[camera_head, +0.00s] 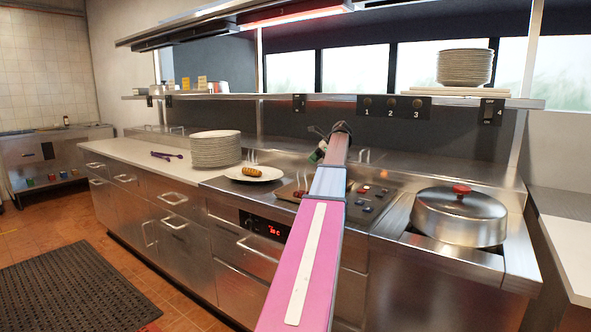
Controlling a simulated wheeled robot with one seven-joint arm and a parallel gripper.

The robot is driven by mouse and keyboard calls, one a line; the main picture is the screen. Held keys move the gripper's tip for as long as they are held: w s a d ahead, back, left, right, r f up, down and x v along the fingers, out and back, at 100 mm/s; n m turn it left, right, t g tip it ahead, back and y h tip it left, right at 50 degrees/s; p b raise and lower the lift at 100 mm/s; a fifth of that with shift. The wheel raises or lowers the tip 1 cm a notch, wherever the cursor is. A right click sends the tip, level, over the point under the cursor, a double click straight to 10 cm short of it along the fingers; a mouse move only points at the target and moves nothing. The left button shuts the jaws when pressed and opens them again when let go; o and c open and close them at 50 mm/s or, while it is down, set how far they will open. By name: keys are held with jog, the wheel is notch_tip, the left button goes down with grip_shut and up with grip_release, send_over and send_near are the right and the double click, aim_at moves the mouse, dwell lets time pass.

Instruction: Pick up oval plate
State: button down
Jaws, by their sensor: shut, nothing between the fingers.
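A white plate (270,177), oval as seen from here, lies on the steel counter left of my arm. A browned, ridged piece of food (251,172) sits on it, with faint steam above. My gripper (316,154) is at the far end of my extended arm, above the counter, to the right of the plate and apart from it. It looks small and dark; it is shut and holds nothing. My arm hides part of the counter and cooktop behind it.
A stack of white plates (215,150) stands left of the plate. Purple tongs (167,155) lie on the white counter. Dark red food pieces (365,189) sit on the grill at right. A lidded pot (460,217) stands further right. A steel shelf (270,96) runs above.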

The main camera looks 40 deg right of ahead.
aim_at(276, 173)
jog(key=x, duration=0.9)
jog(key=shift+w+a+f, duration=0.15)
jog(key=shift+a+f, duration=0.1)
jog(key=shift+a, duration=0.05)
jog(key=shift+w+a, duration=1.1)
jog(key=shift+w, duration=0.05)
jog(key=shift+w+a, duration=0.3)
jog(key=shift+a, duration=0.05)
jog(key=shift+w, duration=0.1)
jog(key=shift+w+a, duration=1.75)
jog(key=shift+a, duration=0.2)
